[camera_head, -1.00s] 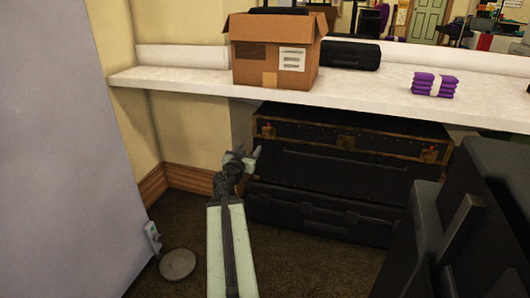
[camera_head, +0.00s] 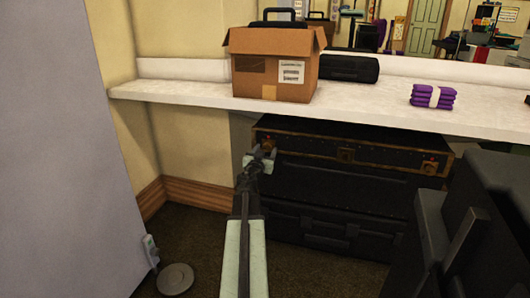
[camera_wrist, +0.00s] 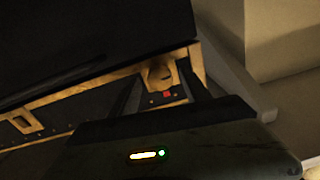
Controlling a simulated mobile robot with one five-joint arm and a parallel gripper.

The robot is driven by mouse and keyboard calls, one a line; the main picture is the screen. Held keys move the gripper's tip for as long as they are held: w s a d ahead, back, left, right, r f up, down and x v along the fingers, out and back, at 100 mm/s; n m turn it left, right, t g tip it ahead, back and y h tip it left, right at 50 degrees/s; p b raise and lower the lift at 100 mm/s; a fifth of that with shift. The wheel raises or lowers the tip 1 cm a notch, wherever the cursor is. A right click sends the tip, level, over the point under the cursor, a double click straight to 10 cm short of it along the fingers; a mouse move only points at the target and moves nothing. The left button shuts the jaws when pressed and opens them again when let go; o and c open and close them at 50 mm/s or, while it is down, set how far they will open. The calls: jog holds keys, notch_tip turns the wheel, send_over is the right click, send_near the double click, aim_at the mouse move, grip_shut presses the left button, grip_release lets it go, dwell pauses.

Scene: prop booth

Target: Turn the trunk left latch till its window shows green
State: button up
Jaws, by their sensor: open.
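The black trunk (camera_head: 310,143) with brass-coloured trim lies on top of dark cases under the shelf. Its left latch (camera_head: 267,147) is at the trunk's left front corner, partly hidden by my gripper (camera_head: 258,160). In the wrist view the tan latch (camera_wrist: 160,73) shows between the fingers of my gripper (camera_wrist: 160,88), with a small red window (camera_wrist: 167,94) beside it. No green shows in that window. My gripper is open, with one finger on each side of the latch. I cannot tell whether the fingers touch it.
The white shelf (camera_head: 370,108) overhangs the trunk and bears a cardboard box (camera_head: 258,78), a black case (camera_head: 350,67) and purple bundles (camera_head: 432,97). A grey panel (camera_head: 70,150) stands at left. A dark bulky object (camera_head: 490,200) stands close at right.

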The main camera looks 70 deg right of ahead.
grip_shut()
jog(key=shift+n, duration=0.3)
jog(key=n, duration=0.3)
jog(key=shift+n, duration=0.3)
jog(key=n, duration=0.3)
jog(key=shift+n+p, duration=0.3)
jog(key=n, duration=0.4)
jog(key=shift+a, duration=0.1)
jog(key=shift+n+g, duration=0.3)
jog(key=shift+n, duration=1.5)
